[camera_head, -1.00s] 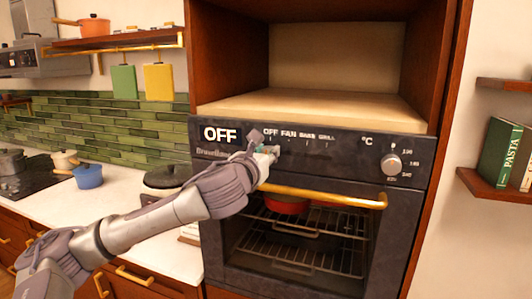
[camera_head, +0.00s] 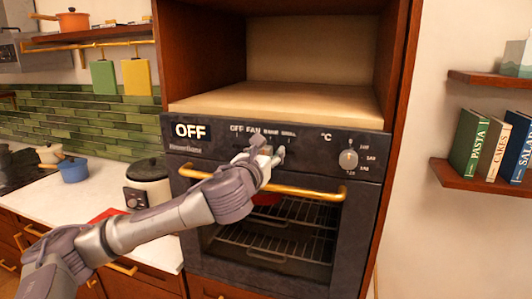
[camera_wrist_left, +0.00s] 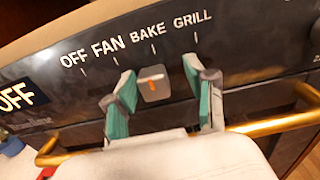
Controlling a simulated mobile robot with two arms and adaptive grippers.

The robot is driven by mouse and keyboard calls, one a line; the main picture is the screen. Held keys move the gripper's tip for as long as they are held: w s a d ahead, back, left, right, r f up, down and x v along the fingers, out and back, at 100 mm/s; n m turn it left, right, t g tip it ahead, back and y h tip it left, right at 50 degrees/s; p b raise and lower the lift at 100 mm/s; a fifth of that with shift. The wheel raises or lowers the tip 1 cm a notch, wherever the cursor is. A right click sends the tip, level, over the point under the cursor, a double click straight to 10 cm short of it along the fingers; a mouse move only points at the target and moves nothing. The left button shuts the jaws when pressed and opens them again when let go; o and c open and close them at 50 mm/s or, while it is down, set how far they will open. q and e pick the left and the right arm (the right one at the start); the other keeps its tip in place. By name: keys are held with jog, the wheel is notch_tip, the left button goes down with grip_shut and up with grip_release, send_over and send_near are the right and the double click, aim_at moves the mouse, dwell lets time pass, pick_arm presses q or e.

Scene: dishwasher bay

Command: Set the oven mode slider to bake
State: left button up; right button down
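The oven mode slider (camera_wrist_left: 152,84) is a small grey knob with an orange mark. In the left wrist view it sits below the BAKE tick, right of FAN and left of GRILL. My left gripper (camera_head: 267,149) is at the oven control panel (camera_head: 218,142). Its two teal-padded fingers are apart, one on each side of the knob, with a visible gap on the right and a narrower one on the left. The display (camera_head: 190,131) reads OFF. In the head view my gripper largely hides the knob. My right gripper is not in view.
A gold oven handle (camera_head: 310,193) runs just below the panel, close under my gripper. A round temperature knob (camera_head: 348,159) is to the right. A cooker (camera_head: 148,183) stands on the white counter (camera_head: 75,210) at left. Books (camera_head: 494,148) are on a shelf at right.

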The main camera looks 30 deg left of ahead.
pick_arm(q)
jog(key=shift+d, duration=0.15)
jog(key=shift+s, duration=0.35)
jog(key=v, duration=0.6)
jog(key=shift+s, duration=0.4)
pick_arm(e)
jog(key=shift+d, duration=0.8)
pick_arm(q)
jog(key=shift+d, duration=0.1)
